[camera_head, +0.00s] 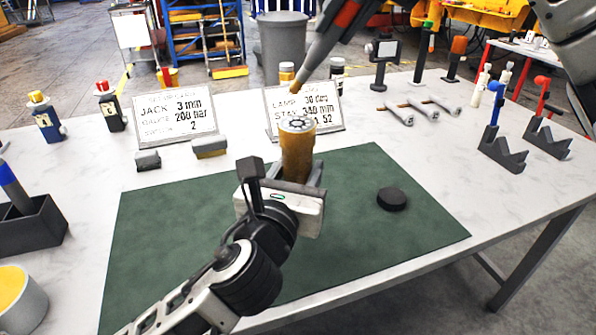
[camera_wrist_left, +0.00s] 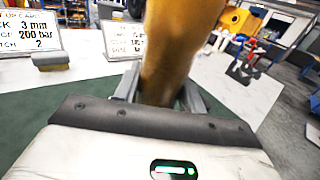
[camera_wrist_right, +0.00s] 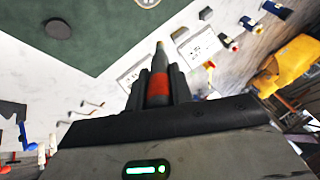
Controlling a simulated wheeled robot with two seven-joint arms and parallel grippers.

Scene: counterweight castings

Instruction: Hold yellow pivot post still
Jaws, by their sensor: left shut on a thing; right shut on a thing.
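The yellow pivot post (camera_head: 297,155) stands roughly upright over the green mat (camera_head: 160,245), with a ring of bolt-like marks on its grey top. My left gripper (camera_head: 288,185) is shut around its lower part, and the post fills the middle of the left wrist view (camera_wrist_left: 172,50). The gripper hides the post's base, so I cannot tell whether it touches the mat. My right gripper (camera_wrist_right: 158,85) is shut on a dark tool with a red band (camera_wrist_right: 158,84) and a pointed tip. In the head view the tool (camera_head: 320,50) slants down toward the post's top, apparently apart from it.
A black puck (camera_head: 391,199) lies on the mat's right side. Two setup cards (camera_head: 175,113) (camera_head: 305,108) stand behind the mat. Grey pins (camera_head: 438,106), dark V-blocks (camera_head: 503,153) and several bottles and stands line the back and right. A dark bin (camera_head: 32,228) is at left.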

